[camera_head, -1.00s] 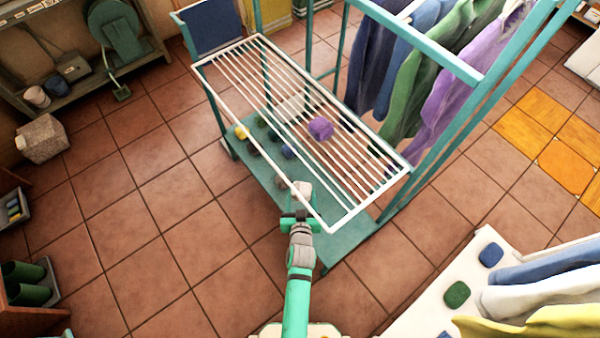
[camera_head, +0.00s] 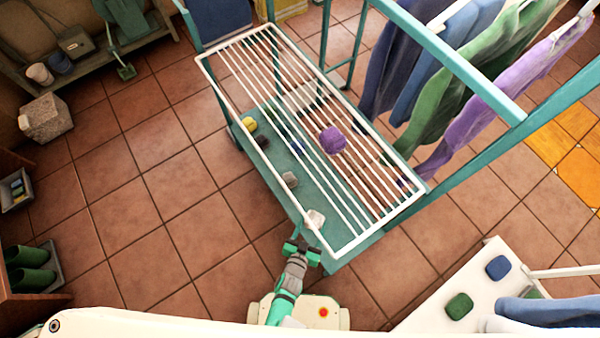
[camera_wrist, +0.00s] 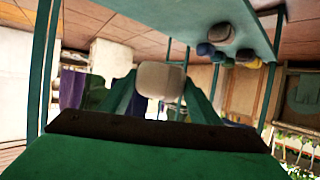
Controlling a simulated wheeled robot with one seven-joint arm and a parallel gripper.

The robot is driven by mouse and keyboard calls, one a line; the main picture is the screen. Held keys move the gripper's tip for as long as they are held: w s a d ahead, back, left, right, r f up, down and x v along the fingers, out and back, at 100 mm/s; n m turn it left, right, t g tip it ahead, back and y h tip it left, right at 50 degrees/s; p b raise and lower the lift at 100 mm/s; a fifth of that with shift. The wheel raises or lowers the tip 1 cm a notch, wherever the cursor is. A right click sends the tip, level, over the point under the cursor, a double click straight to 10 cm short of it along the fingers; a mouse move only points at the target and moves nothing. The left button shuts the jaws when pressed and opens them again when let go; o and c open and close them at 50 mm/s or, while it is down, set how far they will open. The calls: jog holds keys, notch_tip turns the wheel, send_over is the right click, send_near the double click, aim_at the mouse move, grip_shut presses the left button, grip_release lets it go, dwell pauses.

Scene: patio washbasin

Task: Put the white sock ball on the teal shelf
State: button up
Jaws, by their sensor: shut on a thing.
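The white sock ball (camera_head: 315,218) is held between the fingers of my gripper (camera_head: 306,236), at the near left edge of the rack. In the wrist view the white ball (camera_wrist: 160,80) sits between the two teal fingers. The teal shelf (camera_head: 270,165) is the low board under the white wire rack. In the wrist view, which looks upside down, the shelf (camera_wrist: 215,15) is at the top, with several sock balls on it. The ball appears apart from the shelf surface.
The white wire rack (camera_head: 230,107) lies above the shelf, with a purple ball (camera_head: 332,140) seen at its bars. A yellow ball (camera_head: 249,124) and a grey ball (camera_head: 290,179) are on the shelf. Clothes (camera_head: 450,100) hang at right. Tiled floor is free at left.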

jog(key=s+a+f+m+h, duration=0.1)
jog(key=s+a+f, duration=0.1)
jog(key=s, duration=0.4)
jog(key=s+a+f+m+h, duration=0.1)
jog(key=s+a+f, duration=0.1)
jog(key=s, duration=0.3)
send_over(327, 241)
jog(key=s+a, duration=0.1)
jog(key=shift+g, duration=0.4)
jog(key=f, duration=0.8)
jog(key=shift+s+a+f, duration=0.15)
jog(key=shift+s, duration=0.05)
jog(key=shift+w+d+f, duration=0.2)
jog(key=shift+d+f, duration=0.1)
jog(key=shift+f, duration=0.2)
jog(key=shift+w+d+f, duration=0.2)
jog(key=shift+d+f, duration=0.1)
jog(key=shift+f, duration=1.5)
